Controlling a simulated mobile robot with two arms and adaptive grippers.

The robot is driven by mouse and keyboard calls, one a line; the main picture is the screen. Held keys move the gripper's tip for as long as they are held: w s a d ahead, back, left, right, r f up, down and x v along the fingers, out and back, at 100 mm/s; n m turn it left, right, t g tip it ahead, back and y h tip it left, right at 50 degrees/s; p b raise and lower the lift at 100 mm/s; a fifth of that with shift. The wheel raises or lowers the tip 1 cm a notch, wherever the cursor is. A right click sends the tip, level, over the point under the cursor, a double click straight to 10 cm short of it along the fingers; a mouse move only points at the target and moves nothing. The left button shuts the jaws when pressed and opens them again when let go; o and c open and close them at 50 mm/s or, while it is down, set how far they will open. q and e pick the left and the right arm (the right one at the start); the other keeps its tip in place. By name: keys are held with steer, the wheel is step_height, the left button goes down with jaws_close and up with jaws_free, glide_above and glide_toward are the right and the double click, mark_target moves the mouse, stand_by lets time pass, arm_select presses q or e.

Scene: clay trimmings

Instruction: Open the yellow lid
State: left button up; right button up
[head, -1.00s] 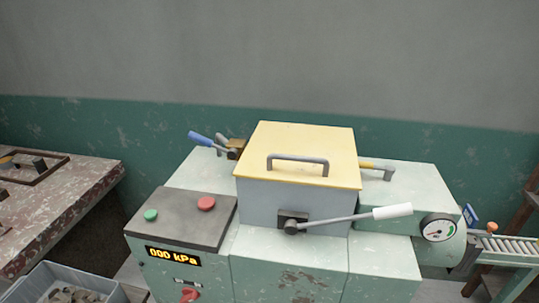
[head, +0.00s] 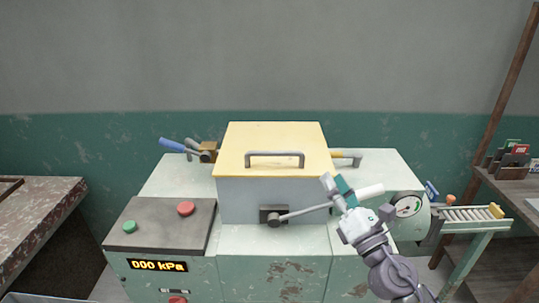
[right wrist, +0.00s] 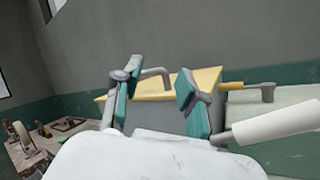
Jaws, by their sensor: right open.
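The yellow lid (head: 235,148) lies shut on top of the grey box (head: 240,195) of the machine. Its grey bar handle (head: 275,154) stands near the lid's front edge. My right gripper (head: 335,184) is open and empty, in front of the box's right front corner, to the right of and below the handle in the head view. In the right wrist view the lid (right wrist: 203,79) and its handle (right wrist: 157,71) show beyond the parted fingers, apart from them. My left gripper is in neither view.
A lever (head: 303,211) with a white grip (head: 370,191) is on the box's front, close beside my right gripper. A pressure gauge (head: 408,206) is at the right, and a blue-handled lever (head: 172,146) at the back left. A control panel (head: 160,223) reads 000 kPa.

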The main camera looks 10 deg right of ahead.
mark_target(278, 154)
steer(key=w+a+r+n+g+y, duration=0.1)
steer(key=a+r+n+g+y, duration=0.2)
steer(key=n, duration=0.8)
steer(key=w+a+n+g+y, duration=0.1)
steer(key=a+n+g+y, duration=0.2)
steer(key=n, duration=0.8)
steer(key=w+a+n+p, duration=0.1)
steer(key=w, duration=0.3)
steer(key=w+a+f+n+g+h+p, duration=0.1)
steer(key=w+n+p, duration=0.1)
steer(key=w, duration=0.2)
steer(key=w+f+n+p, duration=0.1)
steer(key=w+p, duration=0.1)
steer(key=w, duration=0.2)
steer(key=shift+w+a+f+n+g+h, duration=0.2)
steer(key=shift+w+a+n+g+h, duration=0.1)
steer(key=shift+a+g, duration=0.1)
steer(key=shift+w+a+f, duration=0.2)
steer(key=shift+w+a, duration=0.1)
steer(key=shift+w, duration=0.15)
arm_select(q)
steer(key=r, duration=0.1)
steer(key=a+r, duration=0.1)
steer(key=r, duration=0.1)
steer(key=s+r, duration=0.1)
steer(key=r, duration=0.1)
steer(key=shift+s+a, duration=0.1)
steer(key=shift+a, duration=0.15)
arm_select(e)
jaws_close()
